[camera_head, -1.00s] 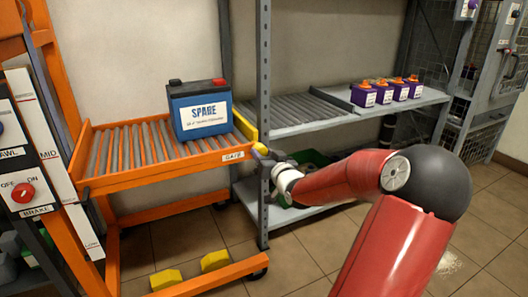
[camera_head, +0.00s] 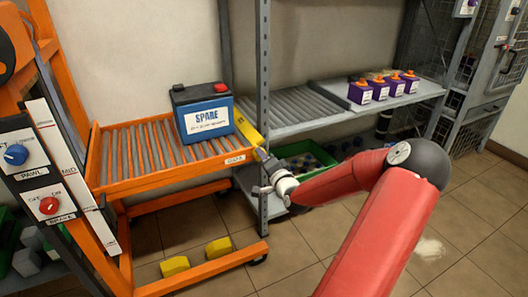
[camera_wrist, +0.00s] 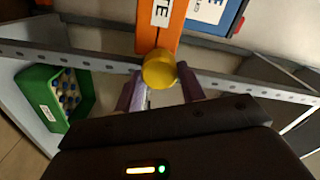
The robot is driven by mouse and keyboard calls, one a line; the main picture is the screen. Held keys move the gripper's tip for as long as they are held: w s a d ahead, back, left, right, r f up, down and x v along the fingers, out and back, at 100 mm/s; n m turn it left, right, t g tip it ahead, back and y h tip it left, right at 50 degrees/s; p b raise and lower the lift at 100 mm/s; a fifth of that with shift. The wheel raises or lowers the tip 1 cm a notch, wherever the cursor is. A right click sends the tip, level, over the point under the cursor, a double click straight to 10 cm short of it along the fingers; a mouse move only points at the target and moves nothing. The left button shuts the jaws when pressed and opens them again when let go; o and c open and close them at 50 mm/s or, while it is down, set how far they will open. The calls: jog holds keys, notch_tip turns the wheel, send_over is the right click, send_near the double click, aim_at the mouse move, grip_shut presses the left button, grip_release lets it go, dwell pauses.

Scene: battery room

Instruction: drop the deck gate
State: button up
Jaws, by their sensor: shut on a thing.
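The deck gate (camera_head: 248,128) is a yellow bar standing along the right edge of the orange roller deck (camera_head: 150,186). A GATE label is on the deck's front rail. My gripper (camera_head: 263,161) is at the gate's front end, by the deck's right front corner. In the wrist view, a round yellow knob (camera_wrist: 159,70) sits between the fingers of my gripper (camera_wrist: 164,88), which is shut on it.
A grey shelf post (camera_head: 263,60) stands close beside my gripper. The grey roller shelf (camera_head: 300,112) beyond holds several purple batteries (camera_head: 382,90). A green bin (camera_head: 318,180) is on the lower shelf. A control panel with a red BRAKE knob (camera_head: 49,206) is at left.

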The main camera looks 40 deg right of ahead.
jog(key=shift+f+m+p, duration=0.1)
jog(key=shift+m+p, duration=0.5)
jog(key=shift+m, duration=2.6)
jog(key=o, duration=1)
jog(key=shift+c, duration=0.2)
jog(key=v, duration=0.8)
jog(key=shift+w, duration=0.1)
